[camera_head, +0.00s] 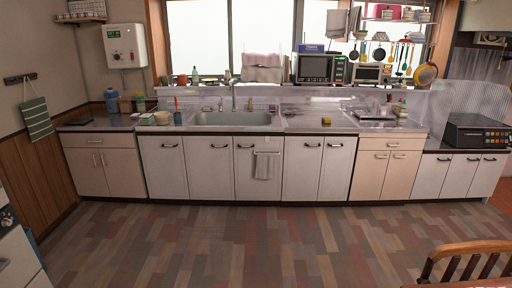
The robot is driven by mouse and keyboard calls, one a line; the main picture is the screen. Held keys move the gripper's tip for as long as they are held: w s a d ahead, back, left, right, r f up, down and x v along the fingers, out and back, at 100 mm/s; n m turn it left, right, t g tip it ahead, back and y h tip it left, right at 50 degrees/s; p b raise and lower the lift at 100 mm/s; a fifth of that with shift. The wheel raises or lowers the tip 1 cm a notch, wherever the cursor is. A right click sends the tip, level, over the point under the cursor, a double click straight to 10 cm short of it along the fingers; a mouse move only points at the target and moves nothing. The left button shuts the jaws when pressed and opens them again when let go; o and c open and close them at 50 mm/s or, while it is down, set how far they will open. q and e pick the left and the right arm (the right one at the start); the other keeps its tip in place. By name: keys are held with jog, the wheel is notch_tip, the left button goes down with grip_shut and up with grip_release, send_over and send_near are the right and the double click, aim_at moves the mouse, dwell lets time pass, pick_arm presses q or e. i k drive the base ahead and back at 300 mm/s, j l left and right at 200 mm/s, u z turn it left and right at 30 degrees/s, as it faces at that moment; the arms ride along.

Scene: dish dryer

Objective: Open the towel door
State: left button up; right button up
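The towel door (246,171) is a white cabinet door under the sink, in the middle of the counter. It looks shut, flush with the doors beside it. A grey towel (265,166) hangs on a rail across its right part, near the top. A dark handle (246,147) sits at the door's upper edge, left of the towel. Neither of my grippers shows in the head view.
The wooden floor (210,240) before the cabinets is clear. A wooden chair (465,262) stands at the lower right. A white cabinet (18,255) is at the lower left edge. A steel sink (232,119) and a microwave (319,69) are above.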

aim_at(245, 149)
jog(key=i+z, duration=0.1)
jog(key=i, duration=0.7)
jog(key=i+z, duration=0.1)
jog(key=i, duration=0.75)
jog(key=i+j+z, duration=0.1)
jog(key=i, duration=0.7)
jog(key=j, duration=0.1)
